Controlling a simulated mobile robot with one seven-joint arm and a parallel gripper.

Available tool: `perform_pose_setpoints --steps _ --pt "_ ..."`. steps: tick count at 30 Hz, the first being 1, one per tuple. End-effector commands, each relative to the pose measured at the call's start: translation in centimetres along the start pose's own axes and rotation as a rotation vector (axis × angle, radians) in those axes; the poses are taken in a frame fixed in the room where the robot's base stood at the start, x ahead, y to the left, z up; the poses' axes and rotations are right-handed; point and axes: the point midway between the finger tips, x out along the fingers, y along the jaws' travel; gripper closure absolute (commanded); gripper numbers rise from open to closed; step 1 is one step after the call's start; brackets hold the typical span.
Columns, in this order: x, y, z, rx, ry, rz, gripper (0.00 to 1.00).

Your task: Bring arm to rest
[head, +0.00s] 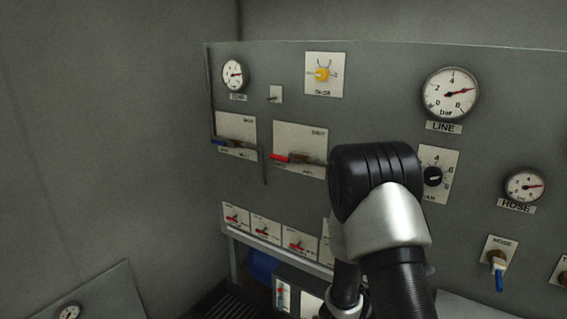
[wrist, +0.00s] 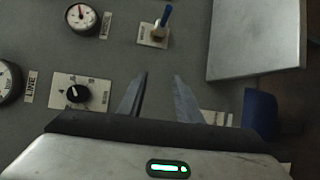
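My gripper (wrist: 158,98) shows in the wrist view with its two fingers apart and nothing between them. It points at the grey panel (wrist: 120,50). A blue-tipped toggle lever (wrist: 162,24) lies beyond the fingertips, and a black knob on a white plate (wrist: 78,93) lies to their left. In the head view my arm stands in front of the panel (head: 390,80) and bends at a black and silver joint. My gripper cannot be made out in the head view.
The panel carries the LINE gauge (head: 450,94), HOSE gauge (head: 525,186), a yellow knob (head: 322,74), a red lever (head: 285,158), a blue lever (head: 220,143) and several small red switches (head: 265,231). A grey box (wrist: 255,40) juts out at right in the wrist view. Free room lies left, before the wall.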

Motion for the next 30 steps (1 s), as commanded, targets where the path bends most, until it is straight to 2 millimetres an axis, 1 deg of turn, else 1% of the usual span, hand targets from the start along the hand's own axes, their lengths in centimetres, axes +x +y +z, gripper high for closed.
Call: perform_pose_setpoints --steps 1,2,3,5,6,8,9,11,12,14,15,17,18,20,21,24,27,30 --pt "-0.3 3.9 2.3 0.028 -0.091 -0.024 0.68" --pt "-0.6 5.4 3.7 0.038 -0.145 -0.046 0.68" --pt "-1.2 7.0 5.5 0.053 -0.211 -0.084 0.68" --pt "-2.4 9.1 8.1 0.079 -0.299 -0.153 0.68" --pt "-3.3 10.2 9.7 0.102 -0.349 -0.208 0.68" --pt "-5.0 11.6 11.8 0.139 -0.410 -0.298 0.68" --pt "-6.3 12.4 13.1 0.168 -0.441 -0.364 0.68" --pt "-8.4 13.2 14.6 0.214 -0.471 -0.469 0.68" --pt "-9.9 13.7 15.3 0.247 -0.480 -0.541 0.68" --pt "-12.2 14.4 16.0 0.302 -0.476 -0.652 0.68" --pt "-13.8 14.8 16.3 0.341 -0.461 -0.726 0.68" --pt "-16.3 15.6 16.3 0.402 -0.423 -0.836 0.68" --pt "-18.0 16.1 16.1 0.444 -0.388 -0.907 0.68" --pt "-20.5 17.2 15.6 0.509 -0.318 -1.005 0.68" --pt "-22.1 17.9 15.2 0.549 -0.265 -1.063 0.68" --pt "-25.7 20.1 13.9 0.642 -0.123 -1.178 0.68" --pt "-28.3 21.9 13.0 0.712 -0.001 -1.249 0.68" --pt "-29.9 23.2 12.4 0.753 0.080 -1.286 0.68"
